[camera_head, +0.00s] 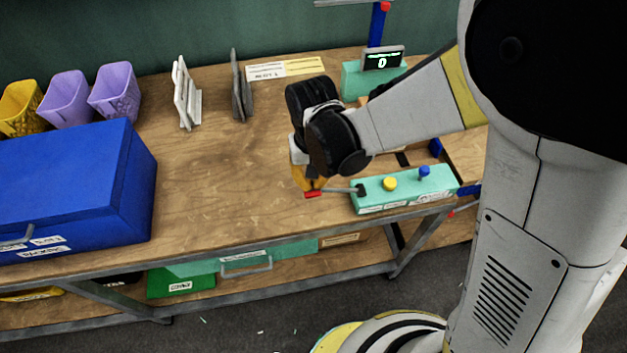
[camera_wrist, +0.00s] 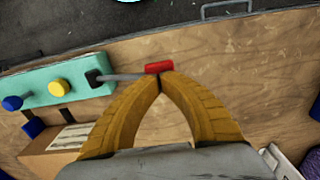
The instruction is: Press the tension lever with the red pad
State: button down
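The tension lever is a thin grey rod (camera_head: 340,190) reaching left from a black pivot on the front of a teal control block (camera_head: 440,184). Its red pad (camera_head: 313,194) is at the left end, above the table's front part. In the wrist view the red pad (camera_wrist: 159,67) lies right at my fingertips, with the rod (camera_wrist: 122,77) leading left to the teal block (camera_wrist: 40,87). My gripper (camera_head: 309,187) has yellow fingers, with tips together (camera_wrist: 161,84) and nothing seen between them. The tips look to be at or just above the pad; contact cannot be told.
A yellow knob (camera_head: 390,184) and a blue knob (camera_head: 424,172) stand on the teal block. A display (camera_head: 382,60) behind reads 0. A blue box (camera_head: 70,190) and purple bins (camera_head: 115,90) are at left. The table (camera_head: 220,170) is clear left of my gripper.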

jog(key=shift+s+a+f+b, duration=0.1)
jog(key=shift+a+f+b, duration=0.15)
jog(key=shift+f+b, duration=0.35)
jog(key=shift+s+a+f+b, duration=0.1)
jog(key=shift+a+f+b, duration=0.1)
jog(key=shift+f+b, duration=0.35)
jog(key=shift+a+f+b, duration=0.15)
jog(key=shift+f+b, duration=0.4)
jog(key=shift+f, duration=0.3)
jog(key=shift+a+f+b, duration=0.1)
jog(key=shift+f+b, duration=0.45)
jog(key=shift+f, duration=0.3)
